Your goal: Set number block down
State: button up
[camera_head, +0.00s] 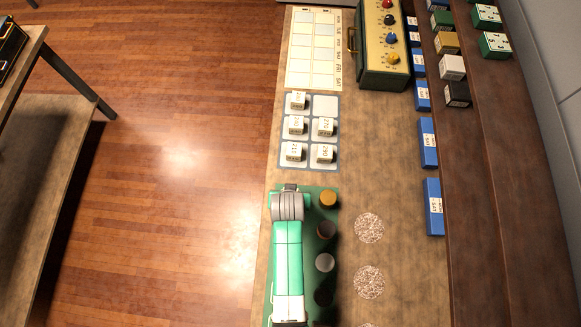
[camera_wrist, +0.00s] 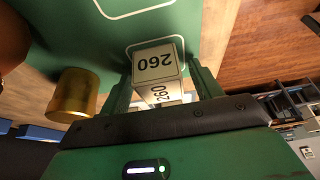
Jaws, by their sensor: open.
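The number block (camera_wrist: 153,66), white and marked 260, stands between my open fingers in the wrist view. It appears to rest on the green mat (camera_wrist: 100,45), within a white outline partly hidden by the block. My gripper (camera_wrist: 160,76) is open, with one finger on each side of the block; I cannot tell whether either finger touches it. In the head view my gripper (camera_head: 289,188) is low over the far end of the green mat (camera_head: 333,190), and my arm hides the block there.
A gold cylinder (camera_wrist: 74,95) stands close beside my gripper; in the head view it heads a row of cylinders (camera_head: 327,198). Beyond the mat, a tray (camera_head: 325,106) holds several numbered blocks, with its upper-right place empty. Blue boxes (camera_head: 433,206) line the right edge.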

jog(key=shift+r, duration=0.1)
jog(key=p+v, duration=0.2)
jog(key=v, duration=1)
jog(key=w+r+t, duration=0.3)
jog(key=w+r, duration=0.1)
jog(key=r, duration=0.7)
jog(key=w+r+t, duration=0.3)
jog(key=w+r, duration=0.2)
jog(key=r, duration=0.5)
jog(key=w+r+t, duration=0.4)
jog(key=r, duration=0.7)
jog(key=s+r+t, duration=0.3)
jog(key=r, duration=0.8)
jog(key=s+r+t, duration=0.4)
jog(key=r, duration=0.7)
jog(key=s+r+n+t, duration=0.1)
jog(key=s+r+t, duration=0.2)
jog(key=r, duration=0.9)
jog(key=shift+s+d, duration=0.15)
jog(key=shift+s, duration=0.6)
jog(key=shift+r, duration=0.1)
